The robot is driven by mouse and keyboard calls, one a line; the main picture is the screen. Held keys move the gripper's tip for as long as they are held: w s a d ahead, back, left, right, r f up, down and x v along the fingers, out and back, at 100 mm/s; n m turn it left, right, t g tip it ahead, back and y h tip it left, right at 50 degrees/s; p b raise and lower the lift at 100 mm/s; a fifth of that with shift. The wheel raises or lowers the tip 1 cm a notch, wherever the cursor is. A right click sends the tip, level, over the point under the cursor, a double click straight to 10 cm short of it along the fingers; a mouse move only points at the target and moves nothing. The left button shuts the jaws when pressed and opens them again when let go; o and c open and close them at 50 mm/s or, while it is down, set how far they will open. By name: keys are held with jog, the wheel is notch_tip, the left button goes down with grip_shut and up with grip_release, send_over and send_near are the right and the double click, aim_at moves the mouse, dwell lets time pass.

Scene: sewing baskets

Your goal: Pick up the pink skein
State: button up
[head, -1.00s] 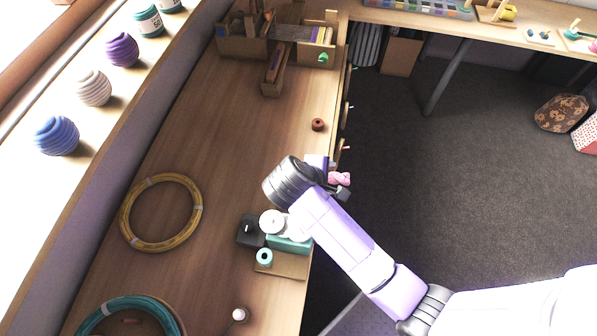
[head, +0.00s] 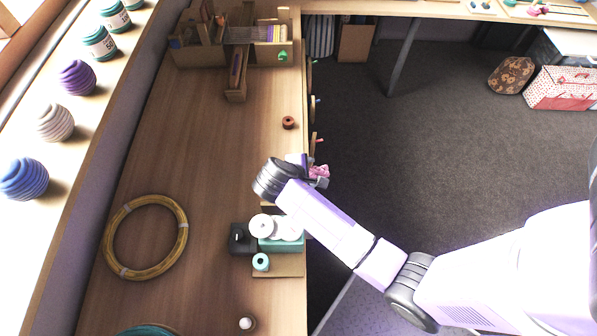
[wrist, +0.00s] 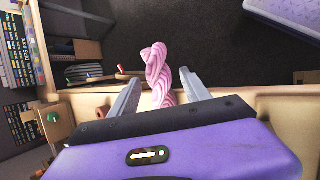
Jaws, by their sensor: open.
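The pink skein (wrist: 157,72) is a twisted bundle of pale pink yarn. In the wrist view it stands out between the two fingers of my gripper (wrist: 158,78), with a gap on each side. Its lower end is hidden behind my gripper body. In the head view the skein (head: 320,171) is a small pink patch beside the right edge of the wooden worktop, partly hidden by my wrist. My gripper is open around it. What holds the skein up is hidden.
Pegs (head: 319,140) stick out along the worktop's right side. White spools (head: 262,226), a teal box (head: 281,245) and a black box (head: 241,239) stand near my wrist. A yellow hoop (head: 109,245) lies left. Open floor (head: 440,130) lies right.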

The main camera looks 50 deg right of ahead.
grip_shut()
jog(key=shift+r, duration=0.15)
notch_tip(320, 180, up, 20)
dwell(0.7)
